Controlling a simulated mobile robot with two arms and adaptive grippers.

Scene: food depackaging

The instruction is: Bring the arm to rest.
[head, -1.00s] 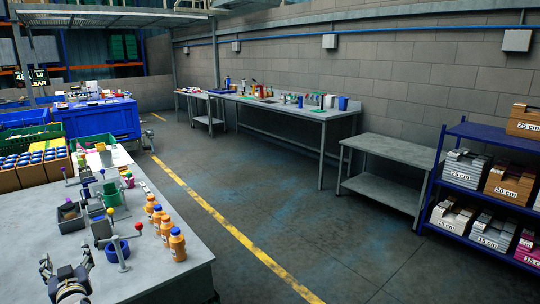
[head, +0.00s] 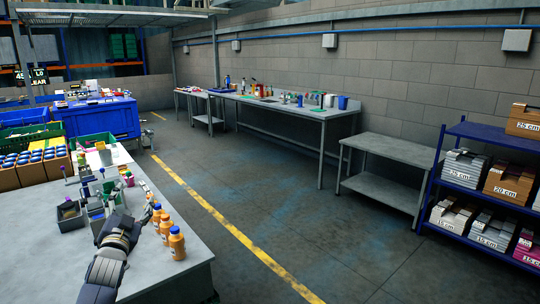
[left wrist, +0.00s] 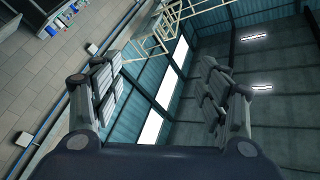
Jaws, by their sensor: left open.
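My left gripper (head: 130,212) is raised over the near-left workbench (head: 45,260), its arm coming up from the bottom edge of the head view. In the left wrist view its two fingers (left wrist: 160,90) stand wide apart with nothing between them. Behind them are the roof, lamps and upper wall, so the gripper points upward. In the head view it covers part of the fixtures on the bench. My right gripper is not in view.
Orange bottles with blue caps (head: 177,244) stand near the bench's right edge, just right of the gripper in the picture. The bench's near-left part is clear.

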